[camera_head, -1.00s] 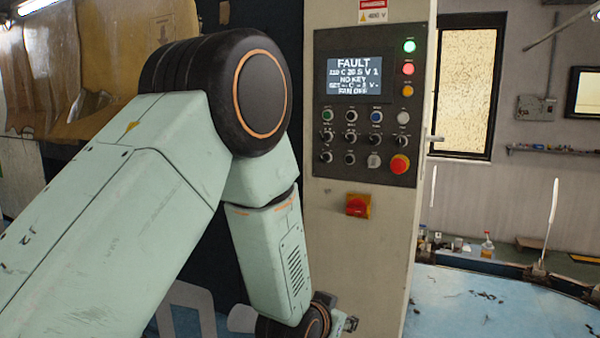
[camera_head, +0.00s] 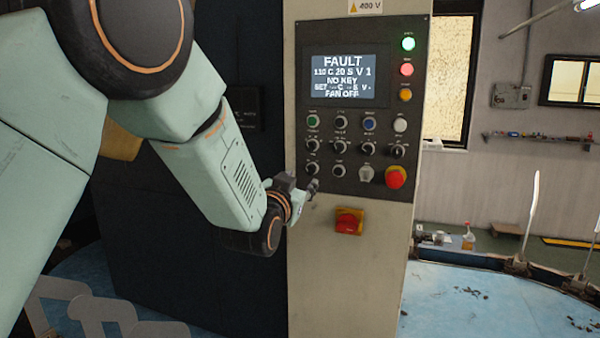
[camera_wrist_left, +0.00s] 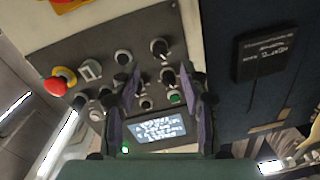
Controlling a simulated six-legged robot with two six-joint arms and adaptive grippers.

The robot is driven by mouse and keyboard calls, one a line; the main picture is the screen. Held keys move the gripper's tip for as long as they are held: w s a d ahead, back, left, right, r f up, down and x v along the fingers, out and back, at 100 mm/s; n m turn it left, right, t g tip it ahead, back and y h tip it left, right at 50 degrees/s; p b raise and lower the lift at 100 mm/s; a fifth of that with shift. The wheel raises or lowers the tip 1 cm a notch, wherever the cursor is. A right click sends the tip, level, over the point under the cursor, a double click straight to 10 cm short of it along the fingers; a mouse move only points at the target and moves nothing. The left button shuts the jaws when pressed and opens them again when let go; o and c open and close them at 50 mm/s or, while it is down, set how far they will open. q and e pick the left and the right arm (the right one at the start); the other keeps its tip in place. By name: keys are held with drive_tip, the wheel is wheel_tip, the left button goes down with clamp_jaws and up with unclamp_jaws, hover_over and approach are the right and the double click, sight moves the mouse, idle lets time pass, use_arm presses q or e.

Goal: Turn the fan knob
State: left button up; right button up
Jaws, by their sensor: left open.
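The control panel (camera_head: 330,118) carries several small black rotary knobs below a display that reads FAULT, NO KEY and FAN OFF. I cannot read the knob labels, so I cannot tell which is the fan knob. My left gripper (camera_head: 311,188) is just below the bottom-left knob (camera_head: 312,169), apparently apart from it. In the left wrist view the panel appears upside down. My open left gripper (camera_wrist_left: 165,80) has its two fingers pointing at the left-hand knobs. The bottom-left knob (camera_wrist_left: 160,49) shows beyond the fingertips. My right gripper is not in view.
A red emergency stop button (camera_head: 396,177) sits at the panel's lower right. A red and yellow switch (camera_head: 349,221) is below the panel, close to my gripper. Lit green, red and orange lamps line the panel's right edge.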

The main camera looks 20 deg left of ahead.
sight(309, 174)
use_arm(q)
drive_tip(key=w+p, duration=0.2)
drive_tip(key=w, duration=0.4)
drive_tip(key=shift+w+f, duration=0.15)
drive_tip(key=shift+w, duration=0.15)
drive_tip(key=shift+w+d, duration=0.1)
drive_tip(key=shift+w, duration=0.15)
drive_tip(key=shift+s+d+r, duration=0.1)
drive_tip(key=shift+s+r, duration=0.2)
drive_tip(key=shift+s, duration=0.05)
drive_tip(key=shift+s+r, duration=0.2)
drive_tip(key=shift+s, duration=0.2)
drive_tip(key=shift+w+a+f, duration=0.25)
drive_tip(key=shift+w+f, duration=0.05)
drive_tip(key=shift+w, duration=0.15)
drive_tip(key=shift+c, duration=1.2)
drive_tip(key=shift+w+f, duration=0.25)
drive_tip(key=shift+w, duration=0.2)
drive_tip(key=c, duration=0.3)
drive_tip(key=shift+s+r, duration=0.25)
drive_tip(key=shift+s, duration=0.05)
clamp_jaws()
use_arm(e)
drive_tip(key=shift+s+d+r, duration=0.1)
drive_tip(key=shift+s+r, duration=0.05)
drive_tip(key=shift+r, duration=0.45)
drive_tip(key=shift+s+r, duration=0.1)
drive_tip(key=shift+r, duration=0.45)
